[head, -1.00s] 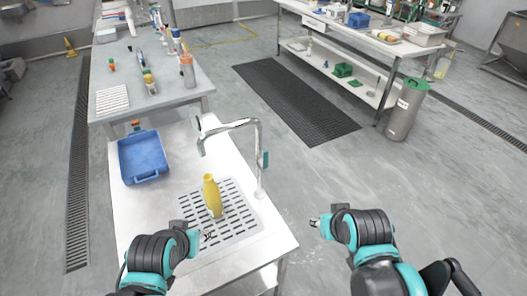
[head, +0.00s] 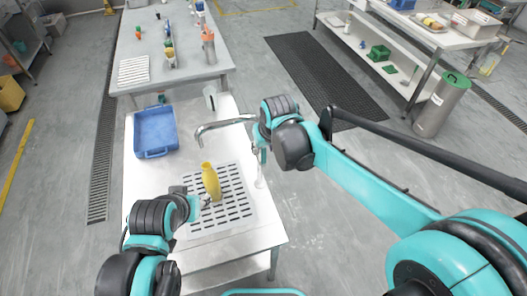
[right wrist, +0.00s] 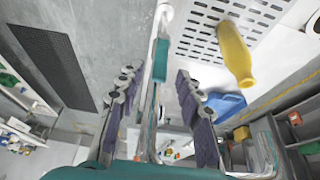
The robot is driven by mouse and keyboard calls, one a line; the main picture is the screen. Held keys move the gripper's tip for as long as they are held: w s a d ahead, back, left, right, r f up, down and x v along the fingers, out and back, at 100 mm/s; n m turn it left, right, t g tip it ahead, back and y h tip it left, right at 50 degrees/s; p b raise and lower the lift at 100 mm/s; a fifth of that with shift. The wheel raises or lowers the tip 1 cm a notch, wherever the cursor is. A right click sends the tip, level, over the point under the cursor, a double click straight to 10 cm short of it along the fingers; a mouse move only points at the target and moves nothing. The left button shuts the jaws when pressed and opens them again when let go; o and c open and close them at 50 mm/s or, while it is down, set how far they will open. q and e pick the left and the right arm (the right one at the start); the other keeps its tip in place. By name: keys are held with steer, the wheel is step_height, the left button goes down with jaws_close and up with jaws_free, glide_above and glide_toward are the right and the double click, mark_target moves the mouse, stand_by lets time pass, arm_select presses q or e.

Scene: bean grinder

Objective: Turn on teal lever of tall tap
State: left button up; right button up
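The tall tap (head: 225,122) rises from the right edge of the white counter, its silver spout pointing left. My right arm hides part of its neck. Its teal lever (right wrist: 162,60) shows in the right wrist view. My right gripper (right wrist: 158,85) is open, with its fingers spread on either side of the tap and lever. In the head view the right gripper (head: 262,132) is at the tap's upper part. Contact with the lever cannot be told. My left gripper (head: 203,201) is low beside the yellow bottle (head: 210,183); its fingers are too small to read.
The bottle stands on a slotted drain grid (head: 238,212) and shows in the right wrist view (right wrist: 236,52). A blue tray (head: 155,132) lies at the counter's back left. A grey table with bottles stands behind.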

mark_target(264, 157)
steer(key=shift+b+x, duration=0.35)
steer(key=shift+x, duration=0.95)
jaws_close()
